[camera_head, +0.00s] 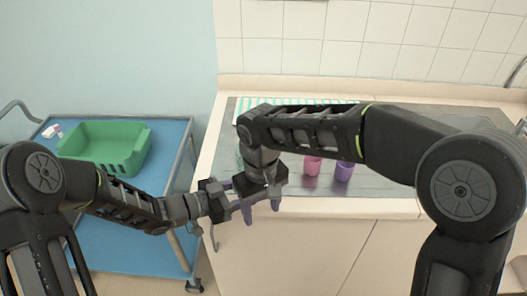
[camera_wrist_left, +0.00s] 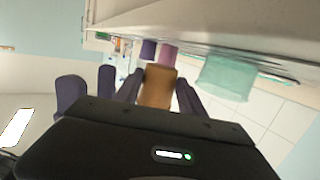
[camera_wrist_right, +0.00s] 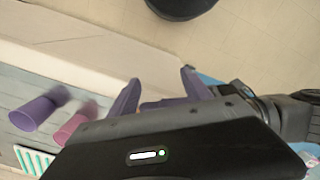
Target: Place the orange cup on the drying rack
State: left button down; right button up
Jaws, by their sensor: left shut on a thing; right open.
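The orange cup (camera_wrist_left: 158,88) shows in the left wrist view, between the fingers of my left gripper (camera_wrist_left: 158,92), which is shut on it. In the head view the left gripper (camera_head: 232,193) is in front of the counter edge, close beside my right gripper (camera_head: 260,207); the orange cup is hidden there. My right gripper is open, its spread fingers pointing down past the counter's front edge; they also show in the right wrist view (camera_wrist_right: 160,92). The drying rack, a green-and-white striped piece (camera_head: 290,101), lies at the back of the counter, partly hidden by my right arm.
A pink cup (camera_head: 312,166) and a purple cup (camera_head: 343,172) stand on the metal counter top (camera_head: 385,184). A teal cup (camera_wrist_left: 224,78) also shows in the left wrist view. A green basket (camera_head: 105,147) sits on a blue cart (camera_head: 172,150) at the left.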

pick_arm(q)
jog(key=shift+w, duration=0.1)
pick_arm(e)
jog(key=w+r+m+t, duration=0.2)
jog(key=w+r, duration=0.5)
jog(key=r, duration=0.4)
jog(key=shift+w+d+m, duration=0.2)
jog(key=shift+d+m, duration=0.15)
jog(key=shift+m, duration=0.25)
jog(key=f, duration=0.4)
jog(key=w+f, duration=0.1)
jog(key=f, duration=0.6)
jog(key=shift+w+a+f, duration=0.25)
jog(key=shift+w+f, duration=0.15)
jog(key=shift+c, duration=0.6)
jog(key=c, duration=0.7)
pick_arm(q)
jog(key=c, duration=0.6)
grip_release()
pick_arm(e)
jog(key=shift+c, duration=0.6)
